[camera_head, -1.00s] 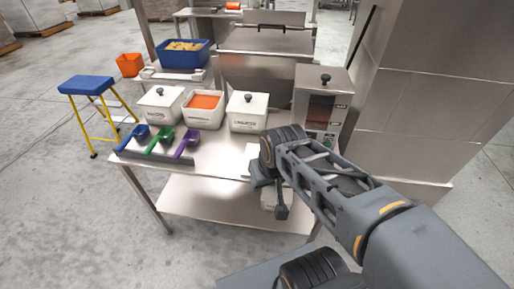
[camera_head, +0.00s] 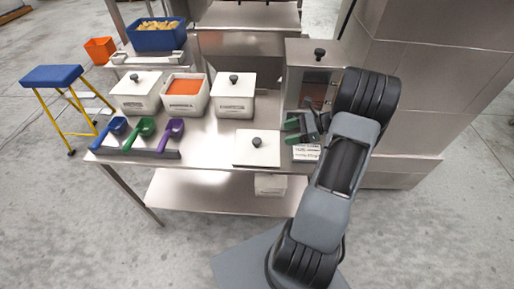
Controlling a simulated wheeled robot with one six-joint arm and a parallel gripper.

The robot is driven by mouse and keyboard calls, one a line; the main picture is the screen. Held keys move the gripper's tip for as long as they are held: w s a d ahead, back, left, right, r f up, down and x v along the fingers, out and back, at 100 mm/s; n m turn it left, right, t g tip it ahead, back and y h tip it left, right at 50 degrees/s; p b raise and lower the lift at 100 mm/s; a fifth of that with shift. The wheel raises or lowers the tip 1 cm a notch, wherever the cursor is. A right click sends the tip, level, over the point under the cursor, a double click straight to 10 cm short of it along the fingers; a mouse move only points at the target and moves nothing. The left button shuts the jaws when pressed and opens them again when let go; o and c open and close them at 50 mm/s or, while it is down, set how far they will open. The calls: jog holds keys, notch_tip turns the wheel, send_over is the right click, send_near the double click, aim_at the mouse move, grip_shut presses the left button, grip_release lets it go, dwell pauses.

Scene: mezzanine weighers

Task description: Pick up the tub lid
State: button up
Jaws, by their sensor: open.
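The tub lid (camera_head: 256,149), a flat white square with a dark round knob, lies on the steel table (camera_head: 208,143) near its front edge. My gripper (camera_head: 297,126) is open and empty, to the right of the lid and apart from it. Its fingers show partly, with green on them; my forearm hides the rest. An open white tub (camera_head: 187,106) with orange contents stands behind and left of the lid. Lidded white tubs stand on its left (camera_head: 137,104) and right (camera_head: 233,107).
A steel machine (camera_head: 310,62) with a dark knob stands behind my gripper. Blue (camera_head: 112,130), green (camera_head: 141,130) and purple (camera_head: 171,133) scoops rest in a rack at the table's left. Clear tabletop lies between scoops and lid.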

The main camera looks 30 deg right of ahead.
aim_at(257, 140)
jog(key=x, duration=0.7)
jog(key=shift+w+f, duration=0.15)
jog(key=shift+f, duration=0.05)
jog(key=shift+p+x, duration=0.55)
jog(key=shift+x, duration=2.35)
jog(key=shift+c, duration=0.2)
jog(key=c, duration=1)
jog(key=shift+r, duration=0.1)
